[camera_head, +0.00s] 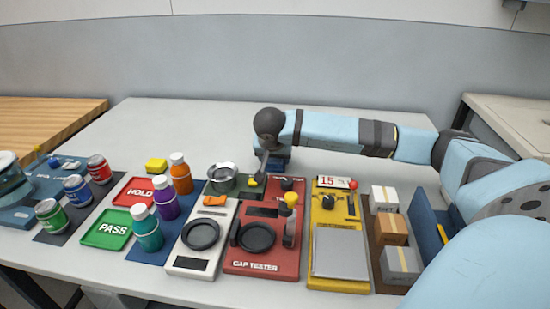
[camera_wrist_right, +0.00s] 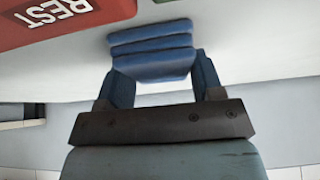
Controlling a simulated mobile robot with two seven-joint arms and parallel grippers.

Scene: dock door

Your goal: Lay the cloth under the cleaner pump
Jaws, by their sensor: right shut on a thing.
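My right gripper (camera_head: 265,158) reaches in from the right over the back of the table. It is shut on a folded blue cloth (camera_wrist_right: 150,42), which shows as stacked layers between the fingers in the right wrist view (camera_wrist_right: 160,80). In the head view the cloth (camera_head: 280,161) is partly hidden by the gripper. I cannot tell for sure which thing is the cleaner pump. My left gripper is not in view.
The red cap tester (camera_head: 265,268) and a yellow scale (camera_head: 340,282) stand in front of the gripper. Bottles, cans and HOLD (camera_head: 137,191) and PASS (camera_head: 106,228) trays stand further left. The table's back is clear.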

